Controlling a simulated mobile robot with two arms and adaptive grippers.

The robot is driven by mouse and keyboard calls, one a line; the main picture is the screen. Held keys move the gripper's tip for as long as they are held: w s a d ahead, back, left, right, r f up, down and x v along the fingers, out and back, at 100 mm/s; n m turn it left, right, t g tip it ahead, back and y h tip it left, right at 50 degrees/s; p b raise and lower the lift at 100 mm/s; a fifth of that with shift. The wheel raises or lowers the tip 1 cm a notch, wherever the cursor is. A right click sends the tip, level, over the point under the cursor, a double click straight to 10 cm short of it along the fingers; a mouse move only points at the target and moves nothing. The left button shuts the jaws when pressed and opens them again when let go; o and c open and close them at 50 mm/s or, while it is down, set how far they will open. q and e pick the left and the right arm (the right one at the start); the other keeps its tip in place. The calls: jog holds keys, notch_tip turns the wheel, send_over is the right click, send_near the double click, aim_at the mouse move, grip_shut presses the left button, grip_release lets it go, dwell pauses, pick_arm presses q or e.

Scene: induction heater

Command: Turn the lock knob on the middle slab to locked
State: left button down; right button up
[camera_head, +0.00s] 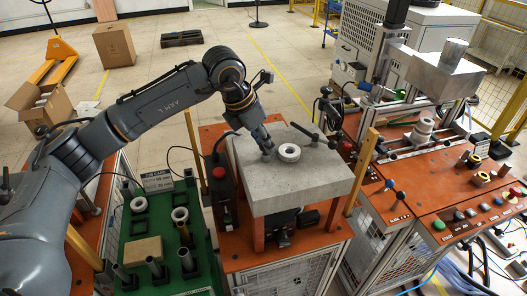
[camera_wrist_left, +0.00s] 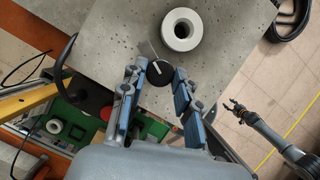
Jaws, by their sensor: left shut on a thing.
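The middle slab (camera_head: 315,180) is a thick grey concrete block on an orange stand; it fills the upper part of the left wrist view (camera_wrist_left: 115,35). The lock knob (camera_wrist_left: 158,72) is round and black with a white pointer mark, near the slab's edge. A thin pale line lies on the slab beside it. My left gripper (camera_head: 268,152) reaches down to the slab top; in the wrist view its two blue-grey fingers (camera_wrist_left: 160,82) are shut on the knob. The head view mostly hides the knob behind the fingers. My right gripper (camera_wrist_left: 234,108) shows small in the wrist view, away from the slab.
A white ring (camera_head: 289,153) sits on the slab close to the knob; a black-handled lever (camera_head: 305,132) lies behind it. A red button box (camera_head: 219,173) stands at the slab's left. A green table (camera_head: 160,225) holds rings and posts. Machinery fills the right.

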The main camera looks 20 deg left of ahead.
pick_arm(q)
jog(key=m+b, duration=0.2)
jog(key=shift+w+a+f+m+g+h, duration=0.1)
jog(key=shift+w+m+g+h, duration=0.05)
jog(key=shift+m+g+h, duration=0.25)
jog(key=m+g+b, duration=0.1)
jog(key=m, duration=0.1)
jog(key=shift+m+h, duration=0.3)
jog(key=shift+m, duration=0.1)
jog(key=m+g, duration=0.1)
jog(key=m, duration=0.2)
jog(key=shift+w, duration=0.2)
jog(key=shift+w+m+g, duration=0.1)
jog(key=shift+m+g, duration=0.7)
jog(key=shift+m, duration=1.1)
jog(key=c, duration=1)
grip_release()
jog(key=shift+a+r, duration=0.1)
jog(key=shift+r, duration=0.15)
jog(key=v, duration=1.1)
jog(key=shift+w+a+r, duration=0.1)
jog(key=shift+a+r, duration=0.15)
jog(key=shift+r, duration=0.05)
